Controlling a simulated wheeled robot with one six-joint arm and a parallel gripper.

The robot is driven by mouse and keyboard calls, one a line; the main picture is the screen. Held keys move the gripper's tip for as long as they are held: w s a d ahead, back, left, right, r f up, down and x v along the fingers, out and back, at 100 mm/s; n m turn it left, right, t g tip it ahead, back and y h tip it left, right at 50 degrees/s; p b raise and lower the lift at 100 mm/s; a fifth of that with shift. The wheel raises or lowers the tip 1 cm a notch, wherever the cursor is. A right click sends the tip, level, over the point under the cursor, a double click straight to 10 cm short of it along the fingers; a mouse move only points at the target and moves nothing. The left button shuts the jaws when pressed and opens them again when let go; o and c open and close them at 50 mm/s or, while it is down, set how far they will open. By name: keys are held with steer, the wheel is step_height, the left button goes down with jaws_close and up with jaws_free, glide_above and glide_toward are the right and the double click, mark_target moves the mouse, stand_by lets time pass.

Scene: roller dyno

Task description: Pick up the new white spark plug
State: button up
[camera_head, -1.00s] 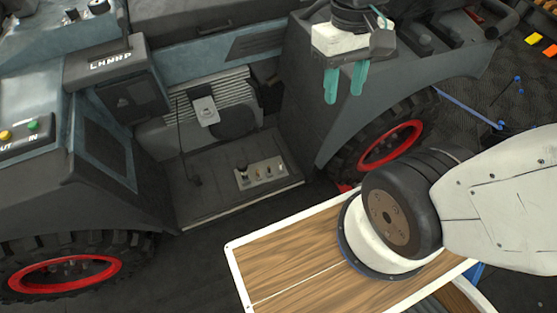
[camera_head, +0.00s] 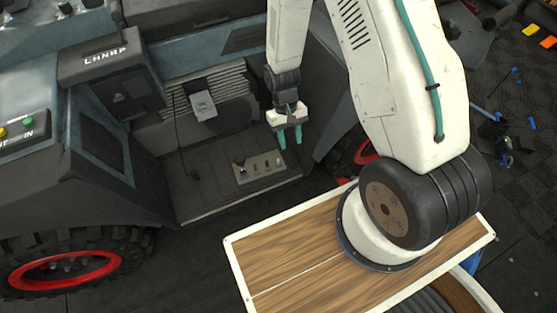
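A small grey holder (camera_head: 262,176) sits on the dark floor panel of the vehicle, with several small upright pieces in a row. They look like spark plugs, but they are too small to tell which is the new white one. The leftmost piece (camera_head: 240,161) has a dark top and a pale part. My gripper (camera_head: 290,138) has two teal fingers, spread apart with nothing seen between them. It points down and appears just above and right of the holder in the picture. Its height over the holder cannot be told.
A grey engine block with fins (camera_head: 204,106) stands behind the holder. A fender and red-rimmed wheel (camera_head: 366,153) are to the right, and another red-rimmed wheel (camera_head: 65,268) is at lower left. A control box with buttons (camera_head: 20,130) is at far left.

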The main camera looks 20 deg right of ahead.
step_height(320, 180, down, 16)
steer(key=t, duration=0.6)
glide_above(278, 157)
steer(key=s, duration=0.1)
step_height(278, 157, down, 3)
steer(key=shift+m, duration=0.3)
steer(key=f, duration=0.4)
steer(key=w+f, duration=0.1)
steer(key=f, duration=0.2)
steer(key=shift+r, duration=0.1)
jaws_close()
